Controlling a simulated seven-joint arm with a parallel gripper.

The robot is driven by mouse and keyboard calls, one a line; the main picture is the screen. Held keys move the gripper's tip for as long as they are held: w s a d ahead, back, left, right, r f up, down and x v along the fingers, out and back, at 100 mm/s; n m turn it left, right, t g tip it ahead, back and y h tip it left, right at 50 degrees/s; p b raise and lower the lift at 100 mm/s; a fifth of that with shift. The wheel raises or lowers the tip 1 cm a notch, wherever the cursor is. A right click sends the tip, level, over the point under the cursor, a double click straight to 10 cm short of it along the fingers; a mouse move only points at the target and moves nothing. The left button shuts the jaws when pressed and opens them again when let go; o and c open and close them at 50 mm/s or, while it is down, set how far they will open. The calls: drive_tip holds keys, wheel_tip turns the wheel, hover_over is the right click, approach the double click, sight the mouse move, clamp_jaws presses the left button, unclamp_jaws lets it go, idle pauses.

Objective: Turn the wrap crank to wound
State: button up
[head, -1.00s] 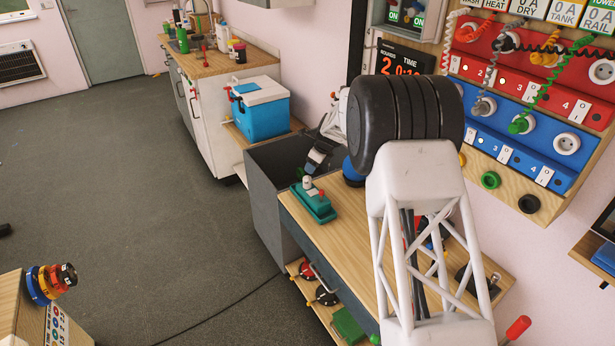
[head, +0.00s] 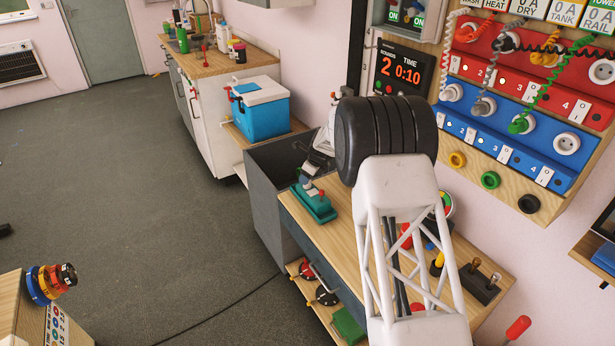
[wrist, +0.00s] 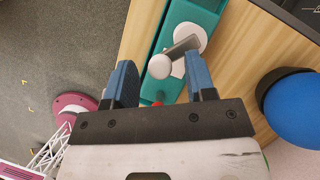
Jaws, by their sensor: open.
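A teal box (head: 316,207) sits on the left end of the wooden bench, and I take it for the wrap crank's base. In the wrist view the teal box (wrist: 168,50) carries a grey crank arm (wrist: 180,48) on a white round hub (wrist: 190,38), with a pale knob (wrist: 159,66) at its end. My gripper (wrist: 159,62) is open with blue fingers on either side of the knob in the picture. I cannot tell whether they touch it. In the head view my gripper (head: 312,172) is just above the box, partly hidden by my arm.
A blue ball-like thing (wrist: 297,107) is on the bench to the right in the wrist view. A dark open bin (head: 268,205) stands left of the bench, with a blue cooler (head: 262,112) beyond. Colored plug panels (head: 540,95) hang on the right wall.

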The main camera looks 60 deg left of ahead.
drive_tip(key=c, duration=0.9)
drive_tip(key=shift+w+n, duration=0.1)
drive_tip(key=shift+n, duration=0.2)
